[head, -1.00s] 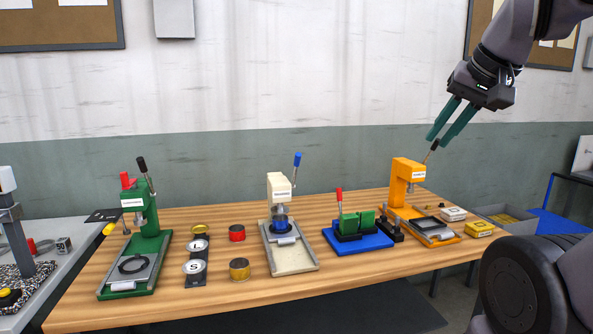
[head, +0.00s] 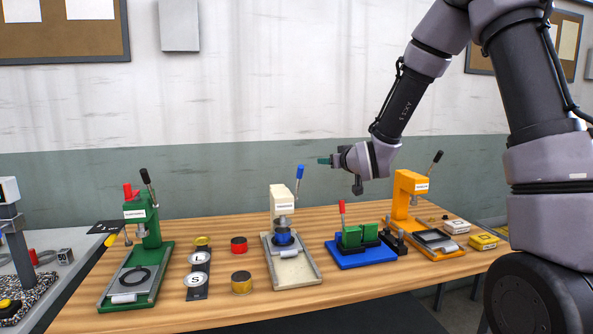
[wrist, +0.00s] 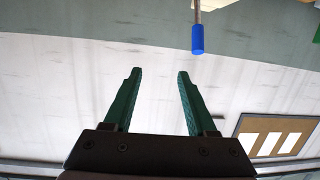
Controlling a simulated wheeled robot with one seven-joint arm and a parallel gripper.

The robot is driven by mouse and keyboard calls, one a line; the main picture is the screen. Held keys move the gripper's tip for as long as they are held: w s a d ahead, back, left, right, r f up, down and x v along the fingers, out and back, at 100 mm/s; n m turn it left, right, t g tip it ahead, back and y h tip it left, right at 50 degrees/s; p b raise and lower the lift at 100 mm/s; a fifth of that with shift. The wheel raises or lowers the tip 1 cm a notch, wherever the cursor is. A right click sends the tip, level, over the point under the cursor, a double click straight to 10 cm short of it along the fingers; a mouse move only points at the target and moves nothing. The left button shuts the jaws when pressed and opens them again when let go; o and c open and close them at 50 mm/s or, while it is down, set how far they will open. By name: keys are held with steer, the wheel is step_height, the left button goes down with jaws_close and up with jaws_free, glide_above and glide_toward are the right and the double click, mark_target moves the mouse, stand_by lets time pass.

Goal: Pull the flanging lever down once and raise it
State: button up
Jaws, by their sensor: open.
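The cream press (head: 283,200) stands mid-table with its blue-handled lever (head: 300,172) raised. Its label is too small to read, so I cannot confirm it as the flanging press. A round blue-rimmed piece (head: 284,238) sits under its head. My gripper (head: 322,161) points left, a little right of and above the blue handle, apart from it. In the wrist view my gripper (wrist: 157,73) is open and empty. The blue handle (wrist: 197,40) shows ahead of the fingertips, nearer the right finger and not between them.
A green press (head: 146,230) with a raised black-handled lever stands left. An orange press (head: 405,200) with a black-handled lever stands right. A blue-based fixture (head: 352,256) with a red handle (head: 342,207) lies between cream and orange. Red (head: 239,245) and gold (head: 241,282) tins stand left of cream.

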mark_target(298, 182)
steer(key=a+f+n+t+y, duration=0.2)
steer(key=a+f, duration=0.4)
steer(key=x, duration=1.1)
steer(key=shift+w+a+r, duration=0.2)
steer(key=shift+a, duration=0.05)
jaws_close()
stand_by(0.8)
